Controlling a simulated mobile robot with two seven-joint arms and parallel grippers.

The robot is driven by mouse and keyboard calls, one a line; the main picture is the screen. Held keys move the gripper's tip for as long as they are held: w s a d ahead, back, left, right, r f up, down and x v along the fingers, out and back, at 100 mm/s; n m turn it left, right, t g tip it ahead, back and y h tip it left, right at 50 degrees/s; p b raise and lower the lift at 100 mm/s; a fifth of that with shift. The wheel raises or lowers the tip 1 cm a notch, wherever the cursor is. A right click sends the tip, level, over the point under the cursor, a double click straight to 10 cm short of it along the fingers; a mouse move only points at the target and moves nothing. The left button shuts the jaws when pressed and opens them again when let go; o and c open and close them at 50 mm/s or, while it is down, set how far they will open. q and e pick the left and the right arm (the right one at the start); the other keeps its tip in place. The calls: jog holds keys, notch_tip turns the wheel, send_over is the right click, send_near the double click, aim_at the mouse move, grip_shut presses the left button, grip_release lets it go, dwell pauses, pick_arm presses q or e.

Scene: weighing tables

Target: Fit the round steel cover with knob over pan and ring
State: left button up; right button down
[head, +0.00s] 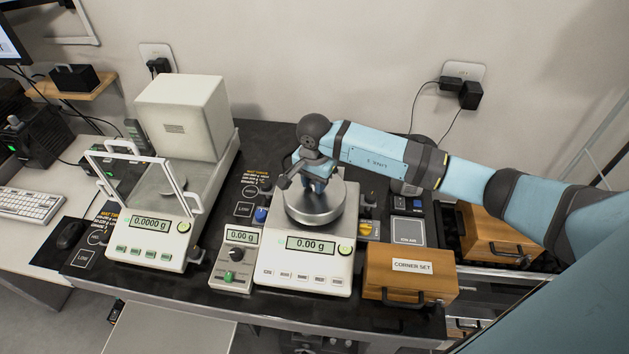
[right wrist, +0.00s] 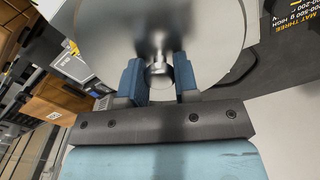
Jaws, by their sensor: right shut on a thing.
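The round steel cover (head: 314,207) sits at the top of the right-hand balance (head: 306,276), which reads 0.00 g. It also fills the top of the right wrist view (right wrist: 210,30). My right gripper (head: 318,184) reaches down over it, with blue fingers (right wrist: 160,80) on either side of its knob (right wrist: 158,68), shut on it. The cover looks about level. The pan and ring are hidden under it, and I cannot tell whether the cover rests fully on the balance. My left gripper is not in view.
An open-framed balance (head: 147,249) with a white housing (head: 185,117) stands at left. A small control box (head: 233,256) stands between the balances. A wooden "CORNER SET" box (head: 409,275) is close at right, with another wooden box (head: 495,235) behind it.

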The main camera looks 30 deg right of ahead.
jog(key=shift+f+b, duration=0.55)
jog(key=shift+f, duration=0.1)
jog(key=shift+f, duration=0.1)
jog(key=c, duration=0.8)
grip_release()
notch_tip(320, 180, up, 14)
jog(key=shift+f+b, duration=0.1)
jog(key=shift+b, duration=1)
